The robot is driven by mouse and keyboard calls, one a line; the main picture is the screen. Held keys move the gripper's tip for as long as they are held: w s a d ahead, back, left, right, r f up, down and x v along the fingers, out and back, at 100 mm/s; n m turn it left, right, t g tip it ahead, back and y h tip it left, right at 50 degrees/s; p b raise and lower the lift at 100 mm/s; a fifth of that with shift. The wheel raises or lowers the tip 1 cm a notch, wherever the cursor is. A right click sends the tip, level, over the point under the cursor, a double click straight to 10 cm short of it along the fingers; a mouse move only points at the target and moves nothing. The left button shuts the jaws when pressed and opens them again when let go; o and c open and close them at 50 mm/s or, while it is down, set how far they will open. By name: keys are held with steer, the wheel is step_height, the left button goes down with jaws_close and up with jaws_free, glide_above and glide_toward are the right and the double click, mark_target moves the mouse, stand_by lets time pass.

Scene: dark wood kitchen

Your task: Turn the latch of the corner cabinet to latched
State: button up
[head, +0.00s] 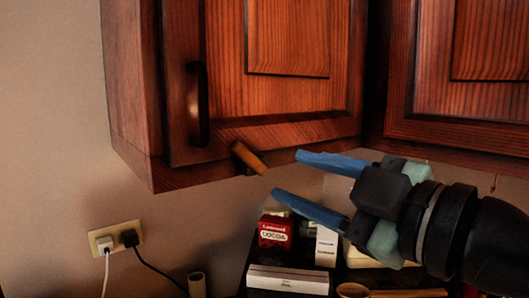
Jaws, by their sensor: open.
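The corner cabinet (280,100) is dark reddish wood and hangs on the wall, its door appearing closed, with a dark vertical handle (197,105) on the left. The latch (248,158) is a small light-brown wooden bar at the door's lower edge. It is tilted, running from upper left to lower right. My gripper (285,175) comes in from the right with its two blue fingers apart and nothing between them. The fingertips point left, just right of the latch, and seem apart from it. I cannot tell the gap in depth.
Another wall cabinet (460,70) hangs at the right. Below are a red cocoa box (275,231), a white box (288,279) and a wooden spoon (352,290). A wall outlet (116,238) with two plugs is at lower left. The wall left of the cabinet is clear.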

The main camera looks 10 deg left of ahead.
mark_target(256, 163)
steer(key=p+x, duration=0.2)
steer(key=x, duration=0.4)
steer(key=shift+r, duration=0.15)
steer(key=shift+w+a, duration=0.45)
steer(key=shift+a, duration=0.05)
jaws_close()
